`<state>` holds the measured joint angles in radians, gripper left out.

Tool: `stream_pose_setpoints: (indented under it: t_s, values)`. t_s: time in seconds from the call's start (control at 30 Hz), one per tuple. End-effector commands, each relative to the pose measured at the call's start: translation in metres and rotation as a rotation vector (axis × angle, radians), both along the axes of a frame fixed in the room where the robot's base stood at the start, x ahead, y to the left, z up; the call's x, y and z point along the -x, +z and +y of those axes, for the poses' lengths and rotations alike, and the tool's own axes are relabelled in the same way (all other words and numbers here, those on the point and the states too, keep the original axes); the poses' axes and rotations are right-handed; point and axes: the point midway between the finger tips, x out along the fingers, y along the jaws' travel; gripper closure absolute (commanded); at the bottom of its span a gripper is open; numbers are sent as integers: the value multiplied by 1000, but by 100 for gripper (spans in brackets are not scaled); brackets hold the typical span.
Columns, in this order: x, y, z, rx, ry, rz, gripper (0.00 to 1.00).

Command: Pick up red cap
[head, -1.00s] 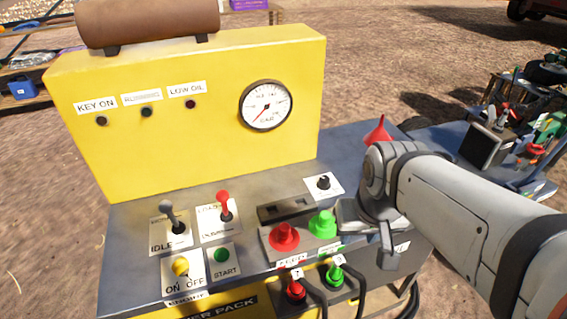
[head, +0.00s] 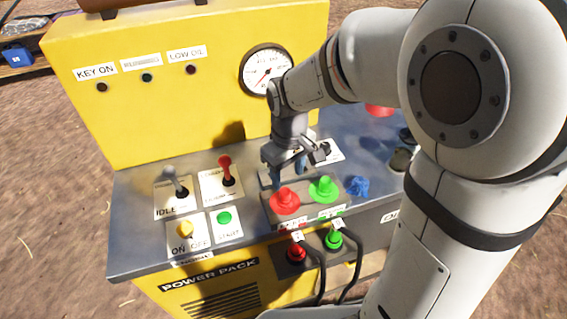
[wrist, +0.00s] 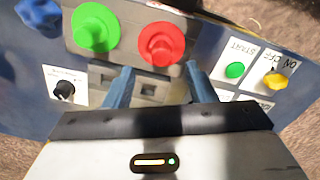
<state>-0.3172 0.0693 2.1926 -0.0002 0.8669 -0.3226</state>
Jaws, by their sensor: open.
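The red cap (head: 285,200) sits on the panel at the front of the power pack, left of a green cap (head: 323,189). In the wrist view the red cap (wrist: 162,44) is beyond the fingertips, between their lines and toward the right finger. My gripper (head: 289,180) is open and empty, pointing down just above and behind the red cap. In the wrist view my gripper (wrist: 158,72) shows both blue-grey fingers apart, with panel slots between them. I cannot tell the exact height of the fingertips above the panel.
A blue cap (head: 356,187) stands right of the green cap. Two levers, a red-handled one (head: 226,170) and a grey one (head: 176,183), rise to the left. The yellow gauge housing (head: 150,120) stands behind. Hoses (head: 322,270) hang in front.

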Motion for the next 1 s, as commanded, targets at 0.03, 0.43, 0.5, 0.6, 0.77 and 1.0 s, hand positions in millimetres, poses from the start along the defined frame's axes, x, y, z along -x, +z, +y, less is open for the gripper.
stream_pose_setpoints:
  t_s: [0.03,0.43,0.5,0.6,0.77,1.0]
  values:
    - [-2,-4,5,3,20,8,49]
    - [-5,-46,7,6,38,17,49]
    - [-5,-57,6,6,38,17,49]
    - [-6,-72,5,6,38,17,49]
    - [-6,-84,5,4,37,13,49]
    - [-7,-85,5,4,36,12,51]
